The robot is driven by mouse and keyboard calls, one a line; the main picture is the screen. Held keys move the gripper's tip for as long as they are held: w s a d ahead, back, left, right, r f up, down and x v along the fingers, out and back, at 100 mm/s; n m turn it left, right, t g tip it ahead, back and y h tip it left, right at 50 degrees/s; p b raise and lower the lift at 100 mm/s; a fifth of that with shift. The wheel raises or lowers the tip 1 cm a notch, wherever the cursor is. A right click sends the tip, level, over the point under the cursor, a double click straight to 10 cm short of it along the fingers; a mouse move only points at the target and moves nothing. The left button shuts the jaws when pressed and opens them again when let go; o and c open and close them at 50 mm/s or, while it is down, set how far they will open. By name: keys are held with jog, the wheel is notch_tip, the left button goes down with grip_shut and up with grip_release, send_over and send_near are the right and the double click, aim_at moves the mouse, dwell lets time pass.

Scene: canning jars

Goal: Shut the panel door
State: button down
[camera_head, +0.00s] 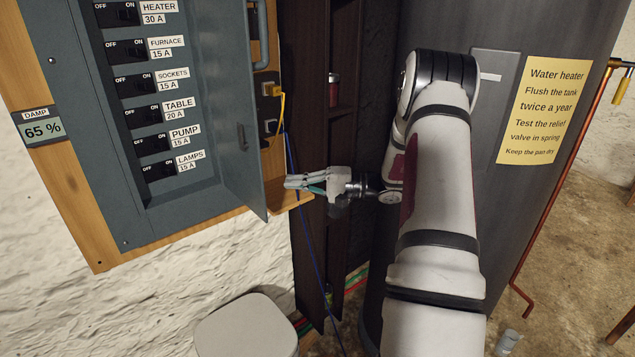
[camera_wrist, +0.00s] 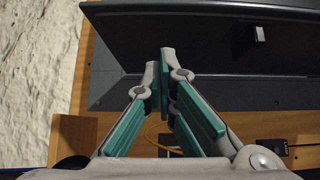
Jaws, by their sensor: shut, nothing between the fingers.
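The grey panel door (camera_head: 228,110) stands open on the right side of the breaker panel (camera_head: 80,150), swung out toward me. A small dark latch shows on the door's face. My gripper (camera_head: 290,183) is shut and empty, to the right of the door's lower part, pointing left toward it. In the wrist view the door (camera_wrist: 115,92) fills the upper part, and my shut fingertips (camera_wrist: 160,60) overlap its lower edge. I cannot tell whether they touch it. The breakers with their labels are uncovered.
Wooden backing with a yellow cable (camera_head: 281,105) and a blue cable lies right of the door. A dark shelf (camera_head: 325,130) stands behind my gripper. A water heater (camera_head: 490,190) with a yellow note is at right. A pale lidded object (camera_head: 246,328) stands below.

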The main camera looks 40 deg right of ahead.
jog(key=shift+w+a+p, duration=0.2)
jog(key=shift+a+p, duration=0.15)
jog(key=shift+a, duration=0.8)
jog(key=shift+w+a+p, duration=0.15)
jog(key=shift+a+p, duration=0.2)
jog(key=shift+a, duration=0.75)
jog(key=shift+a, duration=0.15)
